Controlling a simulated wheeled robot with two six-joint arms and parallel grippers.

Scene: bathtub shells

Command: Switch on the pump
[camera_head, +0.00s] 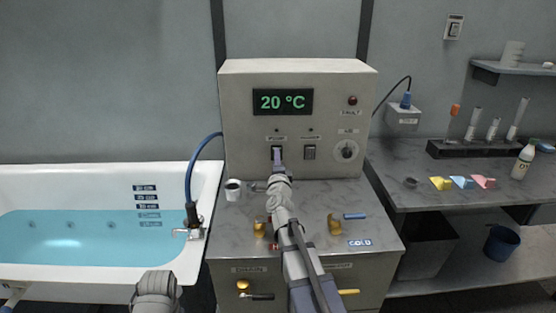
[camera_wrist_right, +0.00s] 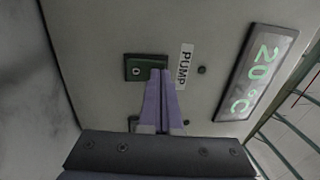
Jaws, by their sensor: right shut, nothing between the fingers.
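The pump switch (camera_head: 276,150) is a dark rocker on the front of the beige control box (camera_head: 240,110), under a small PUMP label. My right gripper (camera_head: 280,165) is in front of it and hides its lower part. In the right wrist view the switch (camera_wrist_right: 138,68) has a round mark. The PUMP label (camera_wrist_right: 184,66) is beside it. There my right gripper's (camera_wrist_right: 160,72) shut, empty fingers overlap the switch's edge; whether they touch it I cannot tell. My left gripper is out of view; only a grey part of my left arm shows at the bottom.
A second dark switch (camera_head: 310,152) and a round knob (camera_head: 346,151) are to the right on the panel. The display (camera_head: 283,102) reads 20 °C. A white cup (camera_head: 233,190) and brass valves stand on the counter. The water-filled bathtub (camera_head: 212,180) is at left.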

